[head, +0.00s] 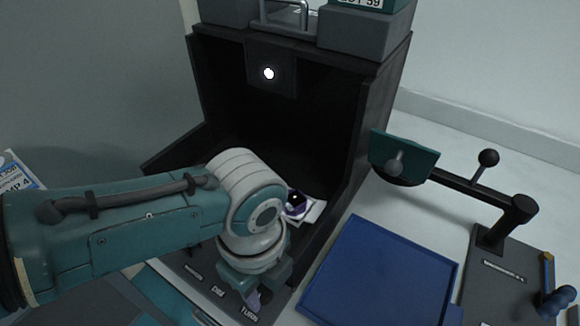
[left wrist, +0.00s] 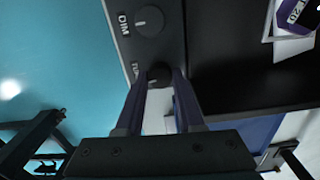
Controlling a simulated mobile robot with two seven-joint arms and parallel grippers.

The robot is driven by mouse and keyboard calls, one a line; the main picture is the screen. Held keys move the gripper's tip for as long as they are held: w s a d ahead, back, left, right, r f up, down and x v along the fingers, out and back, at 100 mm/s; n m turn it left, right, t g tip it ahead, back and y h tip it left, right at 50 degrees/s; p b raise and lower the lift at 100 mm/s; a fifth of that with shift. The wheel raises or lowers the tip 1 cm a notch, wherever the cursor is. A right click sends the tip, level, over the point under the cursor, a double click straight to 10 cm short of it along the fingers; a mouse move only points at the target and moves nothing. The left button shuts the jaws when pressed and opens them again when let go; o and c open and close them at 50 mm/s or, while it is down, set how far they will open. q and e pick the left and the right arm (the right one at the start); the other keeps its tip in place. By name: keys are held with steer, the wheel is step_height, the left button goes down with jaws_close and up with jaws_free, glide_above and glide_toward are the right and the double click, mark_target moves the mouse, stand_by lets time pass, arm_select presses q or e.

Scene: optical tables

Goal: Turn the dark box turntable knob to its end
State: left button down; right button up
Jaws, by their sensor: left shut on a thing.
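The dark box (head: 375,110) stands open at the front, with a small bright light on its back wall. Its front panel (head: 195,262) carries several labels, the rightmost reading like "TURN". My left gripper (head: 257,290) is over that right end of the panel, and the arm hides the knobs in the head view. In the left wrist view, my left gripper (left wrist: 162,82) has its two fingers on either side of the dark turntable knob (left wrist: 158,72), shut on it. A second round knob (left wrist: 149,20), by a "DIM" label, is beside it. My right gripper is not in view.
A purple piece (head: 297,204) lies on white card inside the box. A blue tray (head: 380,270) is right of the box. Further right stands a dark arm (head: 460,185) with a green plate and a ball-ended lever. A blue-handled tool (head: 556,300) is at the right edge.

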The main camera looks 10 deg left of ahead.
mark_target(263, 291)
arm_select(q)
steer(key=shift+m, duration=0.4)
steer(key=c, duration=0.5)
jaws_free()
step_height(263, 291, up, 10)
steer(key=p, duration=0.4)
